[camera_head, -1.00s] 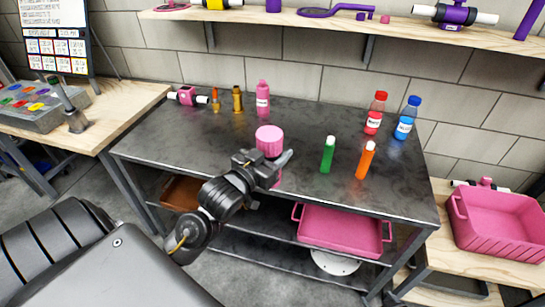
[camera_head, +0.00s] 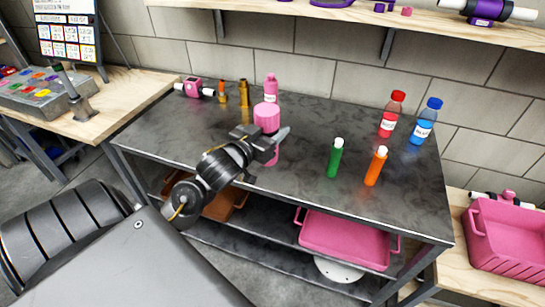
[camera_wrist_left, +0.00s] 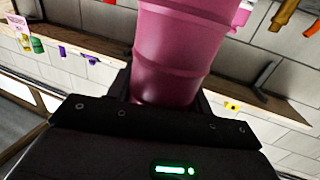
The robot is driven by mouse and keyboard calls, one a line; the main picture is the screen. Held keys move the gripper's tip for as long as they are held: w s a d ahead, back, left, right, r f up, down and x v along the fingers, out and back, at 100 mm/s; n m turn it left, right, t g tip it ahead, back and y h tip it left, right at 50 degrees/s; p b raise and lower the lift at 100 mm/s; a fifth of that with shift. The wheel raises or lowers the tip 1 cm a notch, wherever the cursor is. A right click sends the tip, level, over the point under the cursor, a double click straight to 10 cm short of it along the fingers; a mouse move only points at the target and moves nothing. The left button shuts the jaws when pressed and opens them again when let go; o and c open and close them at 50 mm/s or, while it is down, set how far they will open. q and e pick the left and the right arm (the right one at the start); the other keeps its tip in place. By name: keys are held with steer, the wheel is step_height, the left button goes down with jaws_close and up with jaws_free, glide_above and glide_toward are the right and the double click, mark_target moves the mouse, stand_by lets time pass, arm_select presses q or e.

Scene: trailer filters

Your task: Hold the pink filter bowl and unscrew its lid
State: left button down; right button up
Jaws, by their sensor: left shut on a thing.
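The pink filter bowl is gripped by my left gripper (camera_head: 270,143), which is shut around its body over the black table. The pink lid (camera_head: 266,117) stands above the fingers as a wide, round cap, and a little pink shows below them. In the left wrist view the pink bowl (camera_wrist_left: 172,55) fills the upper middle, between the dark fingers. The fingers hide part of it, and I cannot tell whether the lid's thread has turned. My right gripper is in no view.
A pink bottle (camera_head: 271,88) stands behind the lid, with brass fittings (camera_head: 244,94) to its left. A green tube (camera_head: 335,158), an orange tube (camera_head: 375,166), a red bottle (camera_head: 391,114) and a blue bottle (camera_head: 425,121) stand on the right. A pink tray (camera_head: 345,240) is below.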

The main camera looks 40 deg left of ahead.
arm_select(q)
steer(key=w+a+f, duration=0.8)
steer(key=w+f, duration=0.1)
steer(key=w, duration=0.2)
steer(key=shift+f+p, duration=0.2)
steer(key=shift+p, duration=0.15)
steer(key=f, duration=0.3)
steer(key=shift+w+a+f+p, duration=0.15)
steer(key=shift+w+f+p, duration=0.05)
steer(key=shift+f+p, duration=0.1)
steer(key=c, duration=0.6)
jaws_free()
steer(key=shift+f, duration=0.1)
